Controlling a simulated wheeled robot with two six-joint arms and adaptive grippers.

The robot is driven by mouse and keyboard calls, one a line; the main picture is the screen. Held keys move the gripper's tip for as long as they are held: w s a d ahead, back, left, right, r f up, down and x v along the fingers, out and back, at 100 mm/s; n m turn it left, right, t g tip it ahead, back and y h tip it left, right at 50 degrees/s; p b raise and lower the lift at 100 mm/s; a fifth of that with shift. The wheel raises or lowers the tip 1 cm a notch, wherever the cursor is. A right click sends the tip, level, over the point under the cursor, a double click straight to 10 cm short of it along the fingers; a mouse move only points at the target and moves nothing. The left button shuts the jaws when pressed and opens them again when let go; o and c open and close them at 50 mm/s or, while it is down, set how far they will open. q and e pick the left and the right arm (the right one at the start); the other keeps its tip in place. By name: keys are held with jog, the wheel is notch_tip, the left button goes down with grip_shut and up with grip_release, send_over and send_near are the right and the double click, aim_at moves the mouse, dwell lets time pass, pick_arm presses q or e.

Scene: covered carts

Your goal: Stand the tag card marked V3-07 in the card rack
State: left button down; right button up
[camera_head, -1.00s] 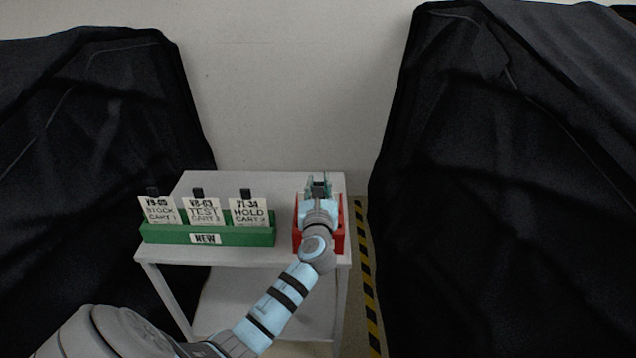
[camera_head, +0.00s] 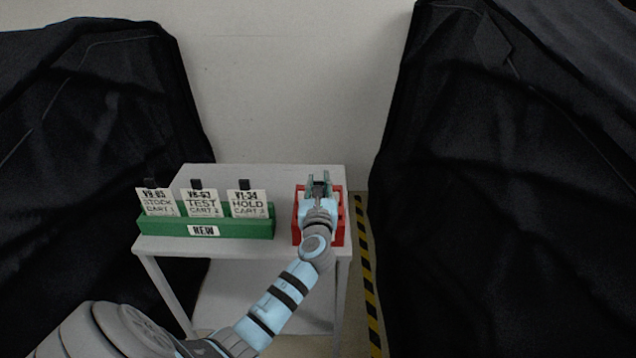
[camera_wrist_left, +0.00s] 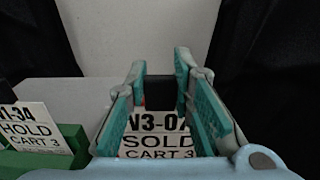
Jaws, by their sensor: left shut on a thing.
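The tag card marked V3-07 (camera_wrist_left: 155,140), white with "SOLD CART 3" in black, shows between my left gripper's fingers in the left wrist view. Its black tab (camera_wrist_left: 182,70) is at the fingertips. My left gripper (camera_head: 319,182) is shut on this card, over the red box (camera_head: 339,232); the arm hides the card in the head view. I cannot tell whether the card is clear of the box. The green card rack (camera_head: 160,226), labelled NEW, stands left of the box. My right gripper is in neither view.
The rack holds three upright cards with black tabs: STOCK (camera_head: 157,202), TEST (camera_head: 200,203) and HOLD (camera_head: 247,204). Rack and box sit on a pale cart (camera_head: 240,175), with bare top behind the rack. Black-covered carts flank it (camera_head: 90,150) (camera_head: 520,180).

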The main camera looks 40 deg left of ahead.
pick_arm(q)
jog(key=shift+f, duration=0.4)
jog(key=c, duration=1.3)
grip_release()
jog(key=shift+s, duration=0.1)
jog(key=v, duration=1.2)
jog(key=shift+r, duration=0.1)
